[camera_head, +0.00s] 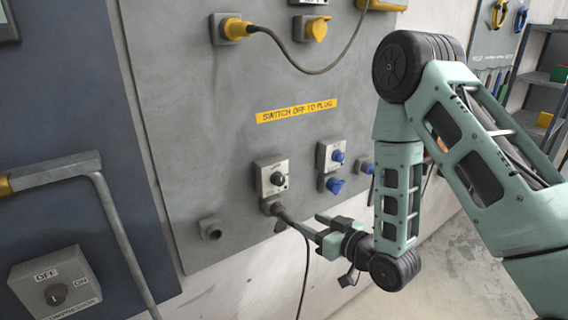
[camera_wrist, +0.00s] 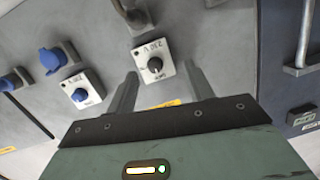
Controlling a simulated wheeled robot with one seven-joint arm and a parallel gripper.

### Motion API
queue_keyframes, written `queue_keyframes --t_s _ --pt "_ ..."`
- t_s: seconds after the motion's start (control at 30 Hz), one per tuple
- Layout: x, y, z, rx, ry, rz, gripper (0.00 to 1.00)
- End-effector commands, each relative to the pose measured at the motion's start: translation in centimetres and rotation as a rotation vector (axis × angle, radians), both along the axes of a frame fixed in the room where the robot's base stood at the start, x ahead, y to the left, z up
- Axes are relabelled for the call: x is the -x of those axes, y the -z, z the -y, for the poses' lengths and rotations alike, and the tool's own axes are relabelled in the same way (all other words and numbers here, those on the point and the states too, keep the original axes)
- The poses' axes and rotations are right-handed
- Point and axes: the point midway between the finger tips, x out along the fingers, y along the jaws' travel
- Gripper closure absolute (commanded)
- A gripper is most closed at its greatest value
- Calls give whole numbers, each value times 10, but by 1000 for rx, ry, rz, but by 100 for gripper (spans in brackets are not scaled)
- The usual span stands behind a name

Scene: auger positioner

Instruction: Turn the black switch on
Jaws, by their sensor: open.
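A black rotary switch (camera_head: 278,180) sits on a light box on the grey wall panel, above a socket with a dark plug (camera_head: 272,206) in it. The switch also shows in the wrist view (camera_wrist: 155,65), where the picture is turned and the plug (camera_wrist: 136,16) is above it. My gripper (camera_head: 306,222) is open and empty, low and to the right of the switch in the head view. In the wrist view its two fingers (camera_wrist: 163,84) stand apart, with the switch between and beyond their tips. No contact with the switch shows. The knob's exact setting is too small to read.
A blue switch (camera_head: 337,156) with a blue socket (camera_head: 334,185) is to the right. A yellow label (camera_head: 297,111) is above. A cable (camera_head: 306,265) hangs from the plug near my gripper. A compressor switch box (camera_head: 55,285) and grey pipe (camera_head: 115,225) are at left.

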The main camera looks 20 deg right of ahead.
Motion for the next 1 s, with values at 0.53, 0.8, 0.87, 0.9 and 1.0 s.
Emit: queue_keyframes --t_s 0.53,0.8,0.87,0.9,1.0 --pt "-1 -24 27 -89 59 150 48" --pt "-14 -23 22 -89 59 148 48" --pt "-17 -24 21 -90 60 149 48" --pt "-18 -24 20 -90 61 149 48" --pt "-24 -23 18 -90 58 148 48"
